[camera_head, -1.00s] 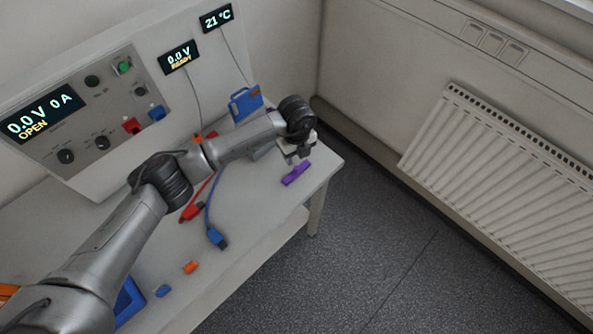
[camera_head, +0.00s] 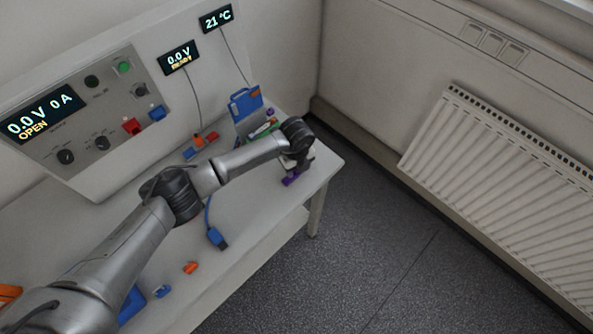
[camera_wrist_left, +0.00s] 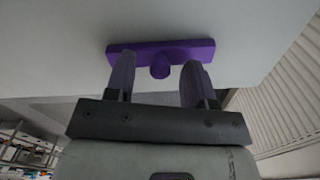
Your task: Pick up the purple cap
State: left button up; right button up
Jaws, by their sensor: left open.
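The purple cap (camera_wrist_left: 180,50) lies on the light table, a long flat bar with a round knob in its middle. In the head view the purple cap (camera_head: 291,180) shows only in part below my left gripper, which hides the rest. My left gripper (camera_wrist_left: 160,72) is open, with one finger on each side of the knob. The fingers look apart from the knob, and the bar lies just beyond their tips. In the head view the left gripper (camera_head: 294,172) is low over the table near its right end. My right gripper is not in view.
A blue case (camera_head: 245,103) stands open behind my left arm. A blue cable plug (camera_head: 217,238) and an orange piece (camera_head: 190,268) lie on the table (camera_head: 262,220). The cycler panel (camera_head: 92,110) stands at the back left. The table's right edge is close to the gripper.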

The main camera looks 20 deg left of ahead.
pick_arm(q)
jog(key=shift+c, duration=0.4)
grip_shut()
jog(key=shift+r, duration=0.15)
